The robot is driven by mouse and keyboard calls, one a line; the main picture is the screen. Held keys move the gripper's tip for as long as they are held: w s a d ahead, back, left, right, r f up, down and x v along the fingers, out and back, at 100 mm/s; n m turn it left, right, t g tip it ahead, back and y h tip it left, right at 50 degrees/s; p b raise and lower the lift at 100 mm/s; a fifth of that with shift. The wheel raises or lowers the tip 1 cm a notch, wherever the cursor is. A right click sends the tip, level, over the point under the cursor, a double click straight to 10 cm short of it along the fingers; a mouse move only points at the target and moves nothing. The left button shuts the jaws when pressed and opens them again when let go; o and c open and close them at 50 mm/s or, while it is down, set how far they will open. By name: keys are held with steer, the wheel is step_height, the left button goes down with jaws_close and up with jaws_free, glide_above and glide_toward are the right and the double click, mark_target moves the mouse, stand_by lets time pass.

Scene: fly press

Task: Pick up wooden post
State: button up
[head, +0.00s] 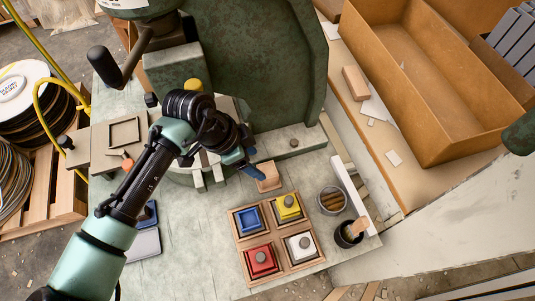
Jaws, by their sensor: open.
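A small light wooden post (269,177) stands on the pale green table of the press, just behind the wooden tray. My gripper (256,172) is at its upper left side, with a blue fingertip close against it. The gripper is open. I cannot tell whether the fingers touch the post or stand around it, as the far finger is hard to make out.
The green press (262,60) rises behind. A cardboard box (432,85) lies beyond.

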mark_target(267, 170)
steer(key=x, duration=0.7)
steer(key=shift+s+d+p, duration=0.1)
steer(key=shift+d+p, duration=0.2)
jaws_close()
